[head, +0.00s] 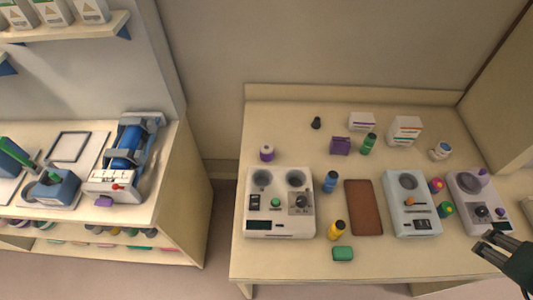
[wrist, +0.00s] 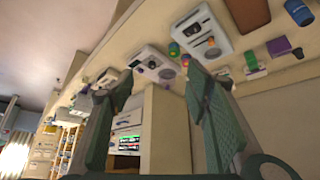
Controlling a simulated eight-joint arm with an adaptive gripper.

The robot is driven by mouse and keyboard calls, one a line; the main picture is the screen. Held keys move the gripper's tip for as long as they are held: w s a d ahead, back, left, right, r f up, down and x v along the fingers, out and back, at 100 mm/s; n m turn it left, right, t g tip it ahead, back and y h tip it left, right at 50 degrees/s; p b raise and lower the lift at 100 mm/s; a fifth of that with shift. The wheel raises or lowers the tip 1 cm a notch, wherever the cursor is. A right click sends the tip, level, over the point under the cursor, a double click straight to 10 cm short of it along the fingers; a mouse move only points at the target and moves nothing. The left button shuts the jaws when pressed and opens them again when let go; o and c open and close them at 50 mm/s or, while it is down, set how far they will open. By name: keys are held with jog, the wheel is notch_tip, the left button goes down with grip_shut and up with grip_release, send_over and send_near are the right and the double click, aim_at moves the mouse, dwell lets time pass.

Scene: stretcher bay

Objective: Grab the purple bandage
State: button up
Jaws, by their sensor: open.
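A small purple and white roll (head: 267,153), the most bandage-like purple thing, stands at the left back of the right-hand table, behind a grey device. A purple block or packet (head: 340,146) sits farther right, beside a green bottle (head: 368,143); it also shows in the wrist view (wrist: 278,46). I cannot tell for certain which is the bandage. The roll is not seen in the wrist view. My gripper (head: 487,241) is at the table's front right, far right of both. In the wrist view my gripper (wrist: 158,75) is open and empty.
Grey devices (head: 280,228) (head: 412,222) (head: 490,192) stand along the table, with a brown pad (head: 363,207), a blue bottle (head: 330,181) and a yellow bottle (head: 337,230) between. White boxes (head: 405,131) stand behind.

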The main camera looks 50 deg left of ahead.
jog(key=shift+o, duration=0.3)
jog(key=shift+a, duration=0.1)
dwell(0.3)
jog(key=w+a+n+g+y, duration=0.1)
jog(key=w+a+n, duration=0.25)
jog(key=a, duration=0.45)
jog(key=w+a+n+g+y, duration=0.1)
jog(key=w+a+n, duration=0.1)
jog(key=w+a, duration=0.4)
jog(key=w+a+f+n+g+b, duration=0.1)
jog(key=w+a+n, duration=0.1)
jog(key=a, duration=0.8)
jog(key=n+g+h+b, duration=0.2)
jog(key=n+g, duration=0.2)
jog(key=n, duration=0.6)
send_near(266, 147)
jog(key=f, duration=0.5)
jog(key=shift+w+d+f, duration=0.25)
jog(key=shift+w+f, duration=0.05)
jog(key=shift+s+a+f, duration=0.15)
jog(key=shift+s, duration=0.05)
